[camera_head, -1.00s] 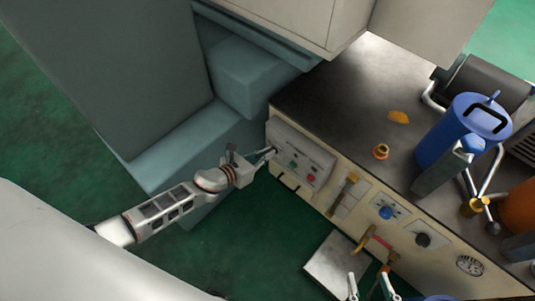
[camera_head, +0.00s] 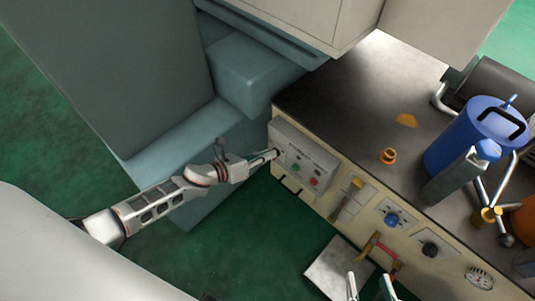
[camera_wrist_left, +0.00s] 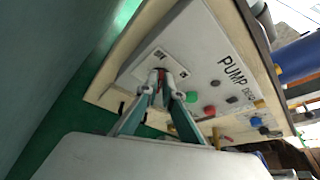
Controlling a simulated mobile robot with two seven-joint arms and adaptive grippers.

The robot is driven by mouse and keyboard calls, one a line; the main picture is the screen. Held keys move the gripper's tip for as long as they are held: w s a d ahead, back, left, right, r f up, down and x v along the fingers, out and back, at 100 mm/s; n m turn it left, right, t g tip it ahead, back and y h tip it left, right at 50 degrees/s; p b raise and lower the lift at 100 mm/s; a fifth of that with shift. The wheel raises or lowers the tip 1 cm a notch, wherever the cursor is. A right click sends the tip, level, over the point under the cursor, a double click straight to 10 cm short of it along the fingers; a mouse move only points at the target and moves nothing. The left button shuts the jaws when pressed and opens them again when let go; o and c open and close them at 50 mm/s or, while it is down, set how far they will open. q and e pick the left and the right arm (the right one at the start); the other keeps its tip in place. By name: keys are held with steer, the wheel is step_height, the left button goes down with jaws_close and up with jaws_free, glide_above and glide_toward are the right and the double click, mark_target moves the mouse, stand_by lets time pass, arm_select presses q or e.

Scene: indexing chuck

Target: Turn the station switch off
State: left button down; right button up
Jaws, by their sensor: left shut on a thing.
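In the left wrist view, lettering that seems to read OFF lies up and left of the knob. My left gripper (camera_head: 273,154) reaches the left end of the box. In its wrist view, the fingertips (camera_wrist_left: 162,93) are closed around the knob and hide part of it, so its exact setting cannot be told. My right gripper (camera_head: 369,286) shows at the bottom edge of the head view, its fingers apart, with nothing seen between them.
A green button (camera_wrist_left: 191,96) and a red button (camera_wrist_left: 210,110) sit beside the switch, near PUMP lettering. A blue knob (camera_head: 391,219) and a black knob (camera_head: 430,249) lie further right on the bench front. A blue cylinder (camera_head: 480,135) stands on the bench.

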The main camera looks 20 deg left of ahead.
arm_select(q)
steer(key=c, duration=2.2)
jaws_free()
steer(key=v, duration=1.2)
steer(key=shift+d, duration=0.1)
